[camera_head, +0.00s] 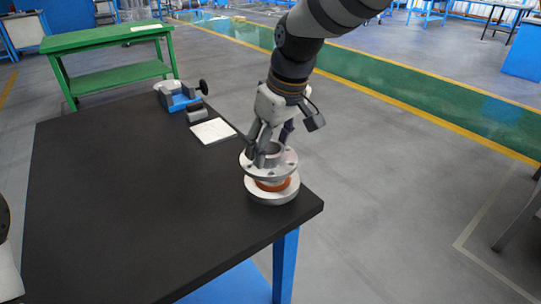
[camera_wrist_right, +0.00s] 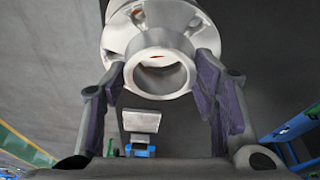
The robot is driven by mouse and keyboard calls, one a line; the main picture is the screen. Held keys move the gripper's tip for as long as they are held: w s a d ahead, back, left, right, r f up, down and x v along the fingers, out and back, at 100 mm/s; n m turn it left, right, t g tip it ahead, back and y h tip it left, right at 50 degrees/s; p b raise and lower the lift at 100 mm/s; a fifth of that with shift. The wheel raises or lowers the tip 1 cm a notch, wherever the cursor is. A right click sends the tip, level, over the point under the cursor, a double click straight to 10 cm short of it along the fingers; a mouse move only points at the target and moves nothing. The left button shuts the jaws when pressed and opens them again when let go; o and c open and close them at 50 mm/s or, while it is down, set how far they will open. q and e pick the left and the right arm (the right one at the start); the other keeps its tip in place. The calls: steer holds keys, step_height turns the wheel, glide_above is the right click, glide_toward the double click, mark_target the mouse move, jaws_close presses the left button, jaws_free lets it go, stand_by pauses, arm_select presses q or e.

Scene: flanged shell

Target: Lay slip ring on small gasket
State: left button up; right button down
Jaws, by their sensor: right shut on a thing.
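My right gripper (camera_head: 265,152) is shut on the neck of a silver flanged ring with bolt holes, the slip ring (camera_head: 287,164). In the right wrist view, the two purple-padded fingers (camera_wrist_right: 160,85) sit on either side of the slip ring's round neck (camera_wrist_right: 160,92). The orange small gasket (camera_head: 274,185) shows below the slip ring, on top of a silver flanged shell (camera_head: 272,197). The slip ring covers most of the gasket. I cannot tell whether the two touch. My left gripper is out of view.
The shell stands near the right front corner of the black tabletop (camera_head: 140,200). A white plate (camera_head: 213,131) and a blue vise-like device (camera_head: 178,97) lie farther back. The table's middle and left are clear. A green table (camera_head: 105,38) stands behind.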

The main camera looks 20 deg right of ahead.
mark_target(273, 160)
steer(key=shift+w+d, duration=0.15)
steer(key=shift+d, duration=0.05)
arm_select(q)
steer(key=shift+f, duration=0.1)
arm_select(e)
steer(key=shift+w+d+f, duration=0.1)
steer(key=shift+f, duration=0.8)
steer(key=shift+w+d+f, duration=0.1)
steer(key=shift+f, duration=0.8)
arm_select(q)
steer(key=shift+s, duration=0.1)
arm_select(e)
steer(key=shift+s+f, duration=0.1)
steer(key=shift+f, duration=0.05)
steer(key=c, duration=0.6)
jaws_free()
steer(key=shift+f, duration=0.1)
steer(key=v, duration=1.1)
steer(key=shift+s+p, duration=0.1)
steer(key=shift+p, duration=0.3)
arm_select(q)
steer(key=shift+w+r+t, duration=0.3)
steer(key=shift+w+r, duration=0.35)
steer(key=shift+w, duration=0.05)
arm_select(e)
steer(key=shift+s+d+r, duration=0.1)
steer(key=shift+s+r, duration=0.05)
steer(key=shift+r, duration=0.45)
